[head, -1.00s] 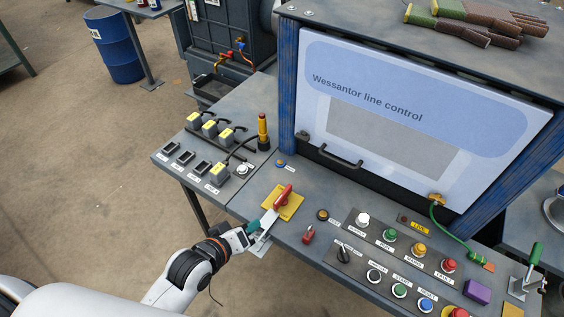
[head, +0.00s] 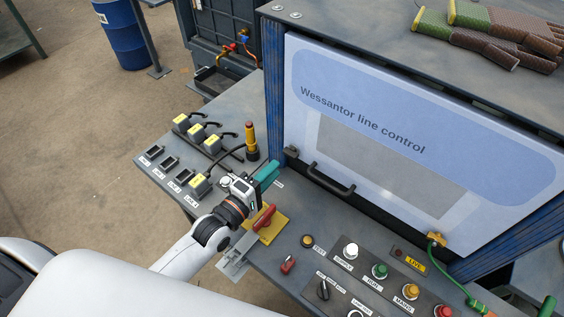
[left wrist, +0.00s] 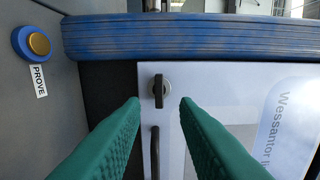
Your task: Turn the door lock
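The door lock (head: 291,152) is a small dark knob at the lower left corner of the white door panel (head: 330,60) marked "Wessantor line control". My left gripper (head: 266,172) is in front of the panel, a little below and left of the lock. Its two teal fingers are apart and empty. In the left wrist view the fingertips (left wrist: 161,102) lie on either side of the lock, apparently short of it. My right gripper is not in view.
A dark door handle (head: 330,180) is just right of the lock. A red rotary switch on a yellow plate (head: 272,233) sits below my left gripper. A blue frame post (head: 275,90) stands left of the door. A blue-ringed "PROVE" button (left wrist: 38,43) is nearby.

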